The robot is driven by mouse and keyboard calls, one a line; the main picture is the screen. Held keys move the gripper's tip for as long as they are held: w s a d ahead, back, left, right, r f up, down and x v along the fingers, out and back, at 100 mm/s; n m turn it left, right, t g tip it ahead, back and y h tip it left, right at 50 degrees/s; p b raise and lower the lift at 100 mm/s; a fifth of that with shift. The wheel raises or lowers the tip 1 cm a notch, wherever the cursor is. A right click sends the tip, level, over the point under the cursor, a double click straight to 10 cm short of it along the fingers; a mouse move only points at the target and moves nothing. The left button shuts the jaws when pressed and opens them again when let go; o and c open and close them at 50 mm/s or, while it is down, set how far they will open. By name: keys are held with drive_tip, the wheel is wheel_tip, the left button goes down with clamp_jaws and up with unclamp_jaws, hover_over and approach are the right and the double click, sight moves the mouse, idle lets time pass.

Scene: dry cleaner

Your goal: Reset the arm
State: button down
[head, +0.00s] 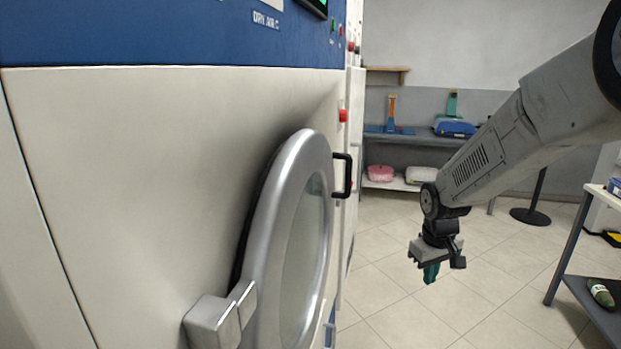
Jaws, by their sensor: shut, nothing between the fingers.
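My arm (520,130) reaches in from the upper right of the head view and bends down at the wrist. My gripper (431,273) hangs at its end, pointing down in free air over the tiled floor. It is shut, with nothing held. It is to the right of the round machine door and apart from it.
Shelves (415,138) with boxes stand at the back. A stand (565,250) is at the right. The tiled floor (480,310) between is clear.

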drive_tip(key=s+r+m, duration=0.1)
drive_tip(key=s+r, duration=0.3)
drive_tip(key=s, duration=0.7)
drive_tip(key=s+a+r+m, duration=0.1)
drive_tip(key=s+r, duration=0.4)
drive_tip(key=s, duration=0.6)
drive_tip(key=s+r+m, duration=0.1)
drive_tip(key=s+r, duration=0.4)
drive_tip(key=s, duration=0.6)
drive_tip(key=shift+a+r+m+y, duration=0.2)
drive_tip(key=shift+m+y, duration=0.1)
drive_tip(key=shift+y, duration=0.1)
